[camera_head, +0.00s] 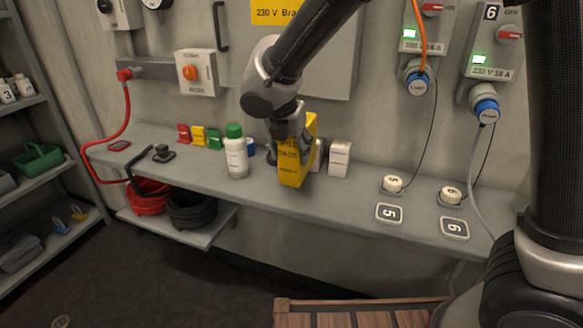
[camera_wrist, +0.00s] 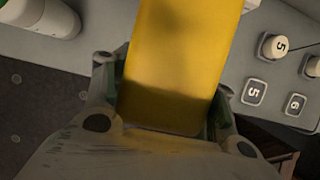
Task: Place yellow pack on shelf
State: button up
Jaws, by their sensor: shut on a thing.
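The yellow pack (camera_head: 296,163) is an upright yellow box with dark print, at the front edge of the grey shelf (camera_head: 255,191). My gripper (camera_head: 290,140) is shut on it from above and behind in the head view. In the wrist view the yellow pack (camera_wrist: 180,60) fills the middle, between the two fingers of my gripper (camera_wrist: 165,105). I cannot tell whether the pack's bottom touches the shelf.
A white bottle with a green cap (camera_head: 236,155) stands left of the pack. White boxes (camera_head: 339,158) stand close on its right. Small red, yellow and green items (camera_head: 199,136) are further left. Numbered knobs (camera_head: 392,184) and plates are at right. Coiled cables (camera_head: 190,208) lie below.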

aim_at(291, 167)
jog(key=shift+w+f, duration=0.15)
jog(key=shift+f, duration=2.65)
jog(key=o, duration=1.2)
jog(key=v, duration=1.2)
jog(key=shift+d, duration=0.1)
